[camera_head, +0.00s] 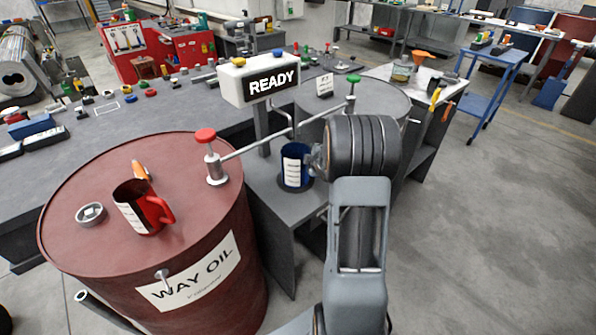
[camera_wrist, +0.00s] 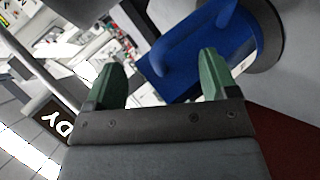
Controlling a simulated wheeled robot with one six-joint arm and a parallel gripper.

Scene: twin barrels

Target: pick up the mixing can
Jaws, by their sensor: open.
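A blue can (camera_head: 296,166) with a white label stands upright on the grey stand between the two barrels; I take it as the mixing can. In the wrist view the blue can (camera_wrist: 237,50) is at the upper right, its handle towards the picture's middle. My gripper (camera_wrist: 160,72) is open, its two green fingers apart, with the right finger overlapping the can's near side in the picture. I cannot tell whether it touches. In the head view my gripper (camera_head: 317,158) is just right of the can, mostly hidden by my wrist.
A red barrel (camera_head: 75,215) marked WAY OIL carries a red jug (camera_head: 147,212) and a small round grey piece (camera_head: 91,214). A rod with a red knob (camera_head: 205,135) spans to the grey barrel (camera_head: 385,98). A READY sign (camera_head: 262,80) rises behind the can.

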